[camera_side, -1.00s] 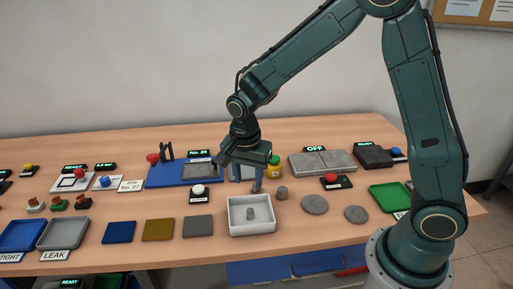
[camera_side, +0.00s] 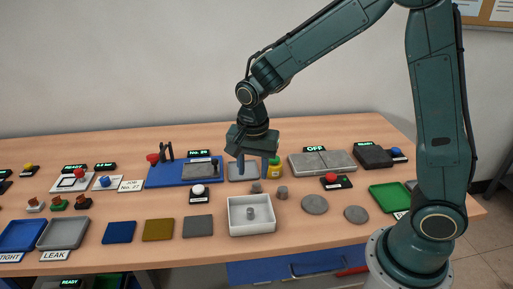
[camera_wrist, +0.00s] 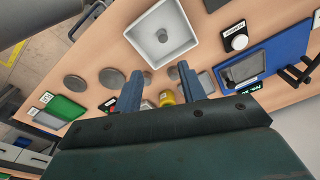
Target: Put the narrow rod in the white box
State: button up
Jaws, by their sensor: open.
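The white box (camera_side: 252,230) is an open square tray at the front middle of the table. A narrow grey rod (camera_side: 250,213) stands upright inside it, clear of the walls; it also shows in the wrist view (camera_wrist: 161,35). Two other short grey cylinders stand behind the box: one (camera_side: 256,187) below my gripper, and a thicker one (camera_side: 282,192) to its right. My gripper (camera_side: 253,173) is open and empty, pointing down behind the box and above the first cylinder. Its two fingers are apart in the wrist view (camera_wrist: 160,72).
Two flat grey discs (camera_side: 314,204) (camera_side: 356,214) lie right of the box. A red button (camera_side: 332,179) and yellow-green container (camera_side: 274,170) are close behind. A white-topped button (camera_side: 198,191) and coloured tiles (camera_side: 158,229) are left. Bare table lies in front of the discs.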

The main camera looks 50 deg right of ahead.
jog(key=s+d+r+n+t, duration=0.1)
jog(key=s+r+n+t, duration=0.1)
jog(key=s+r+n, duration=0.4)
jog(key=s+d+r+n+t, duration=0.2)
jog(key=s+r+n, duration=0.5)
jog(key=s, duration=0.7)
jog(key=shift+s+d+r+t+y, duration=0.2)
jog(key=shift+r+t+y, duration=0.25)
jog(key=shift+r, duration=0.25)
jog(key=shift+w, duration=0.1)
